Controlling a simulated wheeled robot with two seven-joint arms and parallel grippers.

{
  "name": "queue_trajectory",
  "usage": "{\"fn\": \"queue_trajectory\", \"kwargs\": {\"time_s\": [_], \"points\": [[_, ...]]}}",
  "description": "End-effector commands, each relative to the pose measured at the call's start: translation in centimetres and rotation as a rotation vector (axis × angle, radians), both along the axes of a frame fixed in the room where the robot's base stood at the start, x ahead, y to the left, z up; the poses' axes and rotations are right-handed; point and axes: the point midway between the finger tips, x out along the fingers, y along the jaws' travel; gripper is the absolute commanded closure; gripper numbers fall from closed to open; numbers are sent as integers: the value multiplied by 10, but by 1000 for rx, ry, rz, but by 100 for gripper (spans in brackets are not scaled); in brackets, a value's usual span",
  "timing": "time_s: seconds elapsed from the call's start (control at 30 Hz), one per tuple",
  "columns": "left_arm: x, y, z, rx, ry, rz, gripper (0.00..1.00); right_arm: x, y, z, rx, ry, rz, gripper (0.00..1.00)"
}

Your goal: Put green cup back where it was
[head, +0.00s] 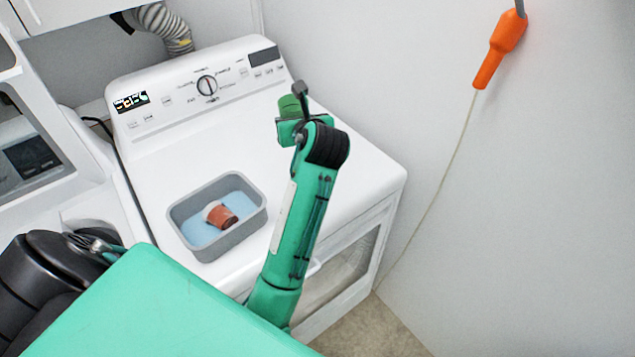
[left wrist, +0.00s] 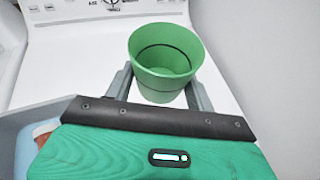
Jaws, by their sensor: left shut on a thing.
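The green cup (head: 289,106) is at the right rear part of the white dryer top, at the end of my green arm. My left gripper (head: 295,115) is shut on it. In the left wrist view the green cup (left wrist: 165,62) is upright, open end up, and looks empty. The grey fingers of my left gripper (left wrist: 160,88) are on either side of it. I cannot tell whether the cup's base touches the dryer top. My right gripper is not in view.
A grey tub (head: 246,228) with a blue inside holds a reddish-brown cup (head: 222,216) lying tilted on the dryer (head: 165,160). The control panel (head: 207,85) rises behind. A wall stands to the right, with an orange handle (head: 500,50) hanging. The dryer top between tub and panel is clear.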

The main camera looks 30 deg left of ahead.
Motion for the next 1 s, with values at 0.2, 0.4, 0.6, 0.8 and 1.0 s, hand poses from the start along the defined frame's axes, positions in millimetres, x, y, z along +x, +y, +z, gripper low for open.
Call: {"fn": "queue_trajectory", "kwargs": {"time_s": [0.2,0.4,0.6,0.8,1.0], "points": [[-2,0,-56,-1,11,0,70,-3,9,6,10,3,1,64],[-2,-1,-109,-1,10,-2,70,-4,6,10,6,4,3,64],[-1,0,-142,0,5,-1,70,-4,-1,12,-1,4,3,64],[-1,-1,-161,0,5,-2,70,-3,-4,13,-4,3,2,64],[-1,0,-188,-1,2,-2,70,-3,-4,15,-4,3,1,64]]}}
